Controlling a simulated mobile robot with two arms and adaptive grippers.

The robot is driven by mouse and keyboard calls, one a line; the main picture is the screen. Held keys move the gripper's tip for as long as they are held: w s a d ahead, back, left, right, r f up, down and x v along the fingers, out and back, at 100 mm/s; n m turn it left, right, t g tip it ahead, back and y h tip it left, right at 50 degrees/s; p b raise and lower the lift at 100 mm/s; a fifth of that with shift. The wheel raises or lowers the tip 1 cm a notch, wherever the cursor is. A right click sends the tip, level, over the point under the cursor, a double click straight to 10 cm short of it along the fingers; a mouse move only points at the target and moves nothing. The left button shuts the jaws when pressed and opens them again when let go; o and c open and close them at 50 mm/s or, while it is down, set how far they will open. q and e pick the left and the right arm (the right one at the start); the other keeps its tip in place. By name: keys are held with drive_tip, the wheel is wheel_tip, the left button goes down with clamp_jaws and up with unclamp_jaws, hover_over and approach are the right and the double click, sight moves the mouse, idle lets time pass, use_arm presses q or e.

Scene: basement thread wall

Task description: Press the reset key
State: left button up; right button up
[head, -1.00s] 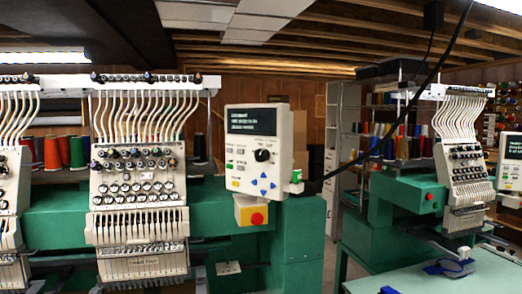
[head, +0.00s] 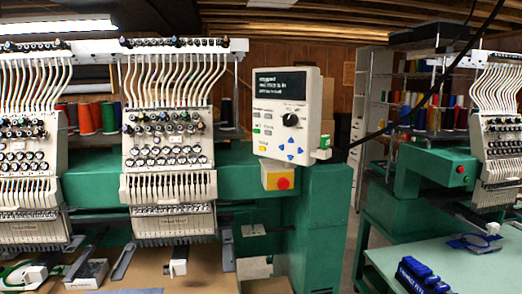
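The control panel (head: 259,88) of the embroidery machine is a white upright box near the picture's middle. It has a dark screen (head: 280,95) with white text too small to read. Below are a black knob (head: 290,119), blue arrow keys (head: 290,150), a yellow key (head: 263,149) and small green and white keys. Their labels are too small to tell which is the reset key. A red round button (head: 283,183) sits on a yellow box under the panel. Neither of my grippers shows in the head view.
Green machine body (head: 318,230) stands below the panel. Multi-needle heads (head: 168,160) are to its left. At right is a second machine (head: 425,170) with a pale table (head: 400,262) and a blue object (head: 420,276). A black cable (head: 425,97) crosses right of the panel.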

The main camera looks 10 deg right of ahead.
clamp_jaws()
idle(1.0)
